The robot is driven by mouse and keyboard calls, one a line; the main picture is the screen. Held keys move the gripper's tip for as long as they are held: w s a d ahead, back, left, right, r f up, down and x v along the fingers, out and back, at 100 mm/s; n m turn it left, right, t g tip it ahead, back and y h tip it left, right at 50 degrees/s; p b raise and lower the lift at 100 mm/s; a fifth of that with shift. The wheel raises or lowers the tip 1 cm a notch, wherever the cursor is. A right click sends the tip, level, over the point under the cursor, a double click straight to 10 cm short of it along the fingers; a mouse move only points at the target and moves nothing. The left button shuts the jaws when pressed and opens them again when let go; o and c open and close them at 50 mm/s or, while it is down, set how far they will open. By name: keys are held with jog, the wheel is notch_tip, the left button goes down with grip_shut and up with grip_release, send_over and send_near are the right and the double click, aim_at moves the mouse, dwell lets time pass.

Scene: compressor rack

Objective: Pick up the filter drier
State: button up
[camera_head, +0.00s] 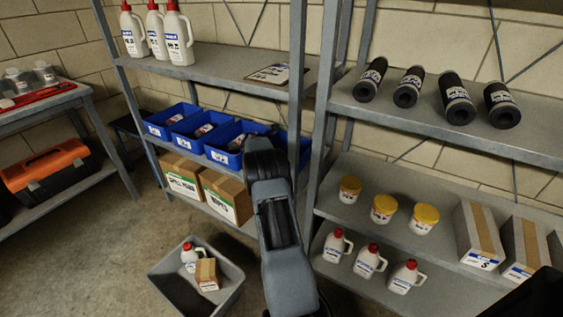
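No label that I can read marks a filter drier. Several black cylinders with white labels and open round ends lie on the upper right shelf; one of them is the left black cylinder (370,79). I cannot tell whether these are filter driers. Small items lie in the blue bins (222,157) on the middle left shelf, too small to identify. My grey and black arm rises in the middle of the view, its far end in front of the right-hand blue bins. My gripper's fingers do not show; the arm hides that area.
A grey tote (232,296) on the floor holds a white bottle (191,257) and a small brown box (206,274). Yellow-lidded tubs (384,208) and red-capped bottles (369,262) stand on lower right shelves. A grey post (325,110) stands between the racks. Floor at left is clear.

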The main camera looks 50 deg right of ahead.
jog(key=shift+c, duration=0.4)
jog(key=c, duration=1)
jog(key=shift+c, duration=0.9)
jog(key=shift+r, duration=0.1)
